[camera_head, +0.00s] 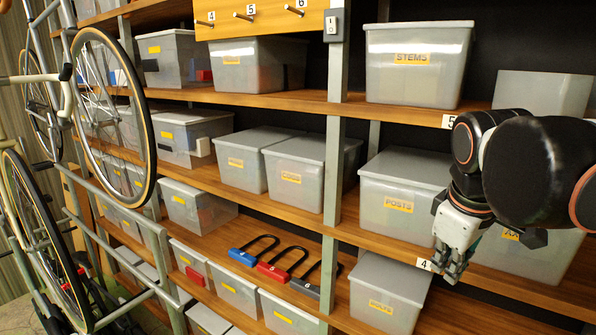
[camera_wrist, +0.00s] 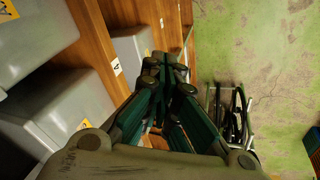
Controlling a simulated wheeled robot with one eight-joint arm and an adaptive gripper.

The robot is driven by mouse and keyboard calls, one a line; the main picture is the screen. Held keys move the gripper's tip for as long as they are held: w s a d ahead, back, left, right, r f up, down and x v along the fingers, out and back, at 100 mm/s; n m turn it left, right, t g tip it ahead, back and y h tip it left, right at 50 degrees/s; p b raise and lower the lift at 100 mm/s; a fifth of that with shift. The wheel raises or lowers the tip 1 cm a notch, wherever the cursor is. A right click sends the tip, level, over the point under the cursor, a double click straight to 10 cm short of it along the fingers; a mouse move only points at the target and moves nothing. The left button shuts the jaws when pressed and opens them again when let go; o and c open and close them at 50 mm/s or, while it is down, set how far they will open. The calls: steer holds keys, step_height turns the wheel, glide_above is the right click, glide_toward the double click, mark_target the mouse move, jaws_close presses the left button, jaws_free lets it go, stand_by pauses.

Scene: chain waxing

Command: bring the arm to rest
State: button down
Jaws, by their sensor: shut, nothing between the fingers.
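My gripper (camera_head: 449,272) is at the right of the head view, in front of the shelving. It points down and its fingers are shut and empty. It hangs near the label "4" on a shelf edge, beside the POSTS bin (camera_head: 400,200). Whether it touches the shelf I cannot tell. In the wrist view the closed fingers (camera_wrist: 168,75) show in the middle, with grey bins to their left and the floor to their right. My arm hides part of a bin behind it.
Wooden shelves (camera_head: 290,100) hold several grey lidded bins, including the STEMS bin (camera_head: 415,66). Three U-locks (camera_head: 275,265), blue, red and dark, lie on a middle shelf. Bicycles (camera_head: 105,110) stand at the left. Green floor (camera_wrist: 245,45) is open right of the shelving in the wrist view.

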steer(key=s+a+f+m+t+b, duration=0.1)
steer(key=f+b, duration=0.3)
steer(key=f, duration=0.5)
steer(key=s+a+f+m+t+y+b, duration=0.1)
steer(key=s+a+f+m+b, duration=0.1)
steer(key=f, duration=0.7)
steer(key=s+a+f+m+t+b, duration=0.1)
steer(key=s+a+f+m+b, duration=0.1)
steer(key=f+b, duration=0.5)
step_height(320, 180, down, 3)
steer(key=shift+s+m+t, duration=0.3)
steer(key=shift+s+m, duration=0.5)
steer(key=shift+s, duration=0.45)
